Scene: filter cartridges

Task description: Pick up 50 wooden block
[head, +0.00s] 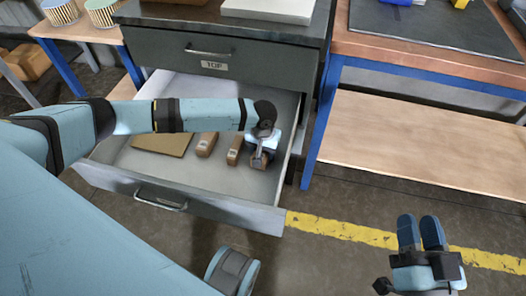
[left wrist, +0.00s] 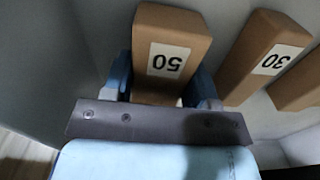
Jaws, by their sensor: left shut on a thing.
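The wooden block labelled 50 (left wrist: 168,40) is between the fingers of my left gripper (left wrist: 164,88) in the left wrist view. The left gripper is shut on it. In the head view the block (head: 258,162) is partly hidden under my left gripper (head: 264,145), at the right side of the open drawer. I cannot tell whether the block is touching the drawer floor. My right gripper (head: 421,232) is empty over the floor at lower right, its two fingers close together.
The block labelled 30 (left wrist: 262,58) lies beside it, with another block (head: 206,144) further left and a flat brown piece (head: 160,140). The open drawer (head: 205,183) has walls around them. A cabinet (head: 215,50) and a wooden workbench (head: 420,140) stand behind.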

